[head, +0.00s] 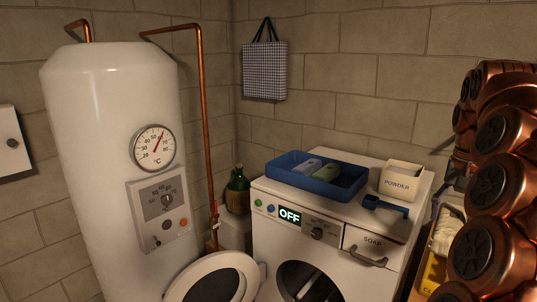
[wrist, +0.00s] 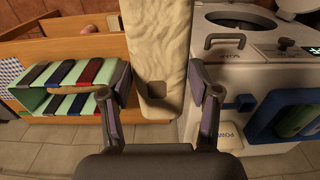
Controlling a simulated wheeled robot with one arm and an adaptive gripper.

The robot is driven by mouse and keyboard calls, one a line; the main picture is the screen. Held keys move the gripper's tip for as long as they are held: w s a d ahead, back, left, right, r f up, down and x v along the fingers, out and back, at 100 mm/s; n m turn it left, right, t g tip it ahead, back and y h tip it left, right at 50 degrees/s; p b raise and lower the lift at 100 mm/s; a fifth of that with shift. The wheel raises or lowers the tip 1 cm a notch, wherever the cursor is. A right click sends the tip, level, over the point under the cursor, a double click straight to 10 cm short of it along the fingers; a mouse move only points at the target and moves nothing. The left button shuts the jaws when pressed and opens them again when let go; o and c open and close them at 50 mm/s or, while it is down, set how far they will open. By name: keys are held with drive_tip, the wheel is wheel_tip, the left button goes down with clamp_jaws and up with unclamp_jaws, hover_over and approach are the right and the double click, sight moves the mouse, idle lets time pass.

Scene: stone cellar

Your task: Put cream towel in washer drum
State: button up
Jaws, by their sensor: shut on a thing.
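In the wrist view my gripper (wrist: 160,88) is shut on a long cream, wrinkled thing that looks like the cream towel (wrist: 157,45). It hangs between the two fingers and runs out of the top of the picture. My gripper is not visible in the head view. The washer (head: 277,235) stands at the lower middle of the head view, its display reading OFF. Its round door (head: 215,279) is swung open to the left. The dark drum opening (head: 306,284) shows at the bottom edge; its lower part is cut off. The washer is also at right in the wrist view (wrist: 262,72).
A blue tray (head: 344,190) with two bars, a powder box (head: 398,183) and a blue scoop (head: 386,206) stand on the washer. A white boiler (head: 105,120) is at left. My copper arm covers the right side. A striped rack (wrist: 60,103) is left in the wrist view.

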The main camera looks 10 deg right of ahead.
sight(440, 216)
drive_tip(key=shift+w+a+f, duration=0.1)
drive_tip(key=shift+a+f, duration=0.1)
drive_tip(key=shift+f, duration=0.05)
drive_tip(key=shift+w+a+f, duration=0.3)
drive_tip(key=shift+w+f, duration=0.05)
drive_tip(key=shift+w, duration=0.35)
drive_tip(key=shift+a+f+n, duration=0.2)
drive_tip(key=shift+a+n, duration=0.2)
drive_tip(key=shift+a, duration=0.1)
drive_tip(key=w+a+f+n, duration=0.3)
drive_tip(key=w+a+f, duration=0.2)
drive_tip(key=a+f, duration=0.4)
drive_tip(key=w+a+f+n, duration=0.3)
drive_tip(key=w+a+f, duration=0.2)
drive_tip(key=a+f, duration=0.4)
drive_tip(key=w+a+f+n, duration=0.3)
drive_tip(key=w+a+f, duration=0.3)
drive_tip(key=a+f, duration=0.4)
drive_tip(key=a, duration=0.3)
drive_tip(key=shift+n, duration=0.3)
drive_tip(key=shift+w, duration=0.1)
